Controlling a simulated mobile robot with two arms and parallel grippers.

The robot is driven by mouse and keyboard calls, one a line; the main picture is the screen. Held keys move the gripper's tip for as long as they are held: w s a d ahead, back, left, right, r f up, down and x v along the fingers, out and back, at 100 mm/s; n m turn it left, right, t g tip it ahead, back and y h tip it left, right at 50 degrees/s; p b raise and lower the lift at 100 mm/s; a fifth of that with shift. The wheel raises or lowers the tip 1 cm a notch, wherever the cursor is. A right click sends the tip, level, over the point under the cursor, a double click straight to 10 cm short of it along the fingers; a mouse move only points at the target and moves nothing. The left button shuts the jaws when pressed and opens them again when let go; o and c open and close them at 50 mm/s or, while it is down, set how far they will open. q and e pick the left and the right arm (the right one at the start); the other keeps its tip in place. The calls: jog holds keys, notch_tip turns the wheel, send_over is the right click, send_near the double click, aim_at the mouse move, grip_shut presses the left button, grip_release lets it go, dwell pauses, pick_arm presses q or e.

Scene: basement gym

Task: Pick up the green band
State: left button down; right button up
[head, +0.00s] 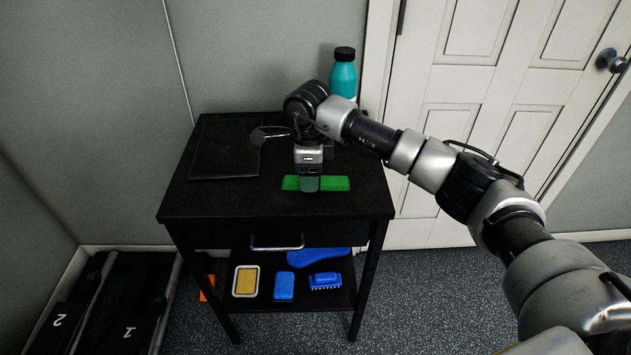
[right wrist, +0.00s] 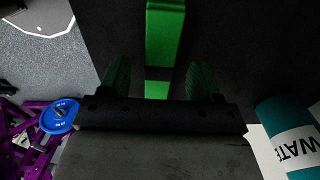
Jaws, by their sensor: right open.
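The green band (head: 336,184) lies flat on top of the black table (head: 240,203), near its front right part. My right gripper (head: 309,184) is over the band and hides part of it in the head view. In the right wrist view the green band (right wrist: 165,38) runs between the two dark, spread fingers of my right gripper (right wrist: 160,82). The fingers stand apart on either side of it, with gaps to the band. Whether the fingertips touch the table cannot be told. My left gripper is not in view.
A teal bottle (head: 343,76) stands at the table's back right, close behind my right arm. A dark flat board (head: 224,150) lies at the back left. The lower shelf holds a yellow sponge (head: 246,281) and several blue items. A white door (head: 480,95) is behind.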

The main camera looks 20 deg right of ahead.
jog(key=shift+f, duration=0.85)
jog(key=c, duration=1)
jog(key=shift+c, duration=0.2)
